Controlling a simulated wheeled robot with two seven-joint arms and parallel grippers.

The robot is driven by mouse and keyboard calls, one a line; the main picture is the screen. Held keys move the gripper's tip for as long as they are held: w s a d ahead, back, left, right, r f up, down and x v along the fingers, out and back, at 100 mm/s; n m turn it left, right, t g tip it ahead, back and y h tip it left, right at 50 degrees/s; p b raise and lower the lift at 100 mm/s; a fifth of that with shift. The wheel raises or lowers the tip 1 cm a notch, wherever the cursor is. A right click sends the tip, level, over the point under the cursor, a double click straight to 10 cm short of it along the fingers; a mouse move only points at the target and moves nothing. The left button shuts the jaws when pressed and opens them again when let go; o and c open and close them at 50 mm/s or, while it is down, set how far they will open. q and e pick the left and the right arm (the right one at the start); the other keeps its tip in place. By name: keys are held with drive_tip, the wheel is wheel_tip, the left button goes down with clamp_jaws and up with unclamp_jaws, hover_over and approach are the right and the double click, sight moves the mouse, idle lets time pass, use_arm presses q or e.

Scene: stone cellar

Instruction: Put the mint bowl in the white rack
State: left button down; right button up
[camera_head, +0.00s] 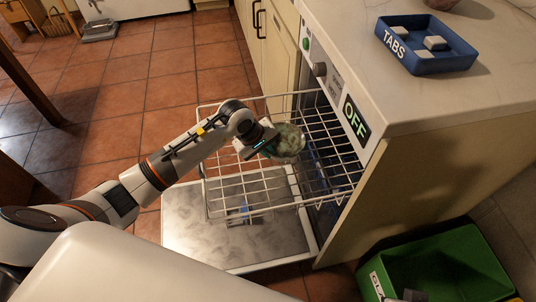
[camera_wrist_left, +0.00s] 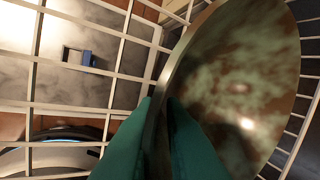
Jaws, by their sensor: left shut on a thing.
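The mint bowl (camera_head: 289,142), mottled pale green, is at the end of my left arm in the head view. My left gripper (camera_head: 269,146) is shut on its rim. In the left wrist view the green fingers (camera_wrist_left: 163,125) pinch the rim of the bowl (camera_wrist_left: 235,75), which looks mottled green and brown and stands on edge beside them. The white rack (camera_head: 245,213) is a wire basket pulled out of the dishwasher. The bowl is over or within the rack's area; I cannot tell whether it touches the wires.
The open dishwasher door (camera_head: 200,236) lies below the rack, with a small blue and grey item (camera_head: 240,213) on it. A blue TABS tray (camera_head: 427,46) with pale blocks sits on the counter (camera_head: 490,85). A green bin (camera_head: 440,265) stands at lower right.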

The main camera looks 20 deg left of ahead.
use_arm(q)
drive_tip(key=shift+f, duration=0.7)
use_arm(e)
drive_tip(key=shift+s+r, duration=0.1)
drive_tip(key=shift+r, duration=0.15)
use_arm(q)
drive_tip(key=shift+f, duration=0.15)
drive_tip(key=c, duration=1.5)
unclamp_jaws()
use_arm(e)
drive_tip(key=shift+f, duration=0.2)
